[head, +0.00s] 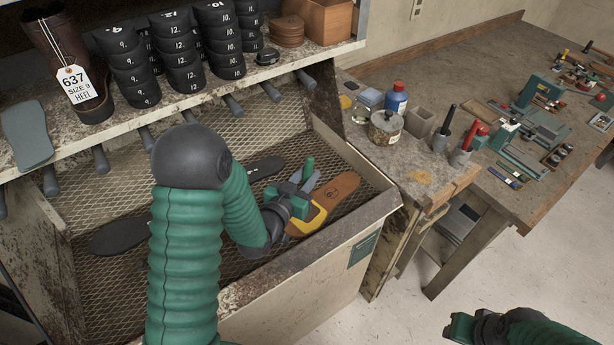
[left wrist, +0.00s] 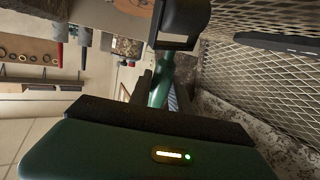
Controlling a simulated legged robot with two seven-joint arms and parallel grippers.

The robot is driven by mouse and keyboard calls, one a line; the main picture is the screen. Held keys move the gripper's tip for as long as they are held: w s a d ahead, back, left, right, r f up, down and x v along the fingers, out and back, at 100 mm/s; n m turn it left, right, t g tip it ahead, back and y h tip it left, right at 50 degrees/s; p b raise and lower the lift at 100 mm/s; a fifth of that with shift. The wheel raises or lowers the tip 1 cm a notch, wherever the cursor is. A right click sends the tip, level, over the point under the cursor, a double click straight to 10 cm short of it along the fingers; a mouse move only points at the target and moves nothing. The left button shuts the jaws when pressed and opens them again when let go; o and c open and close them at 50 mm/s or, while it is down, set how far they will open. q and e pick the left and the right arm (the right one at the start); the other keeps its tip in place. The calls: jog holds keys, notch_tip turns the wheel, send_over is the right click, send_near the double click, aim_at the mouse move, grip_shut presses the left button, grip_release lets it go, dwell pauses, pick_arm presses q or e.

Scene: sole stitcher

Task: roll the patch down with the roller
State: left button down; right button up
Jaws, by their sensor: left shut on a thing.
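My left gripper (head: 296,194) is over the mesh-floored tray and is shut on a green handle (head: 309,167), which I take to be the roller's. The handle stands up above the jaws, and its lower end is hidden. The handle also shows between the fingers in the left wrist view (left wrist: 161,86). A tan-brown sole (head: 340,188) lies right beside and under the gripper. A yellow area (head: 308,222), perhaps the patch, shows at its near end, partly covered by the gripper. I cannot tell whether the roller touches it. My right gripper (head: 462,326) is at the bottom right, away from the tray.
Dark soles (head: 120,235) lie on the mesh, and the tray's front wall (head: 310,255) rises before them. A shelf above holds a tagged boot (head: 75,70) and black numbered stacks. A bench (head: 500,190) at right carries a blue bottle (head: 396,97), a tin and tools.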

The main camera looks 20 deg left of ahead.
aim_at(306, 165)
pick_arm(q)
jog(key=shift+w+a+f, duration=0.1)
jog(key=shift+a, duration=0.2)
jog(key=r+p, duration=0.2)
jog(key=r, duration=0.1)
jog(key=shift+w+a, duration=0.15)
jog(key=shift+a, duration=0.05)
notch_tip(306, 165, up, 4)
jog(key=p, duration=0.3)
jog(key=shift+d+r, duration=0.15)
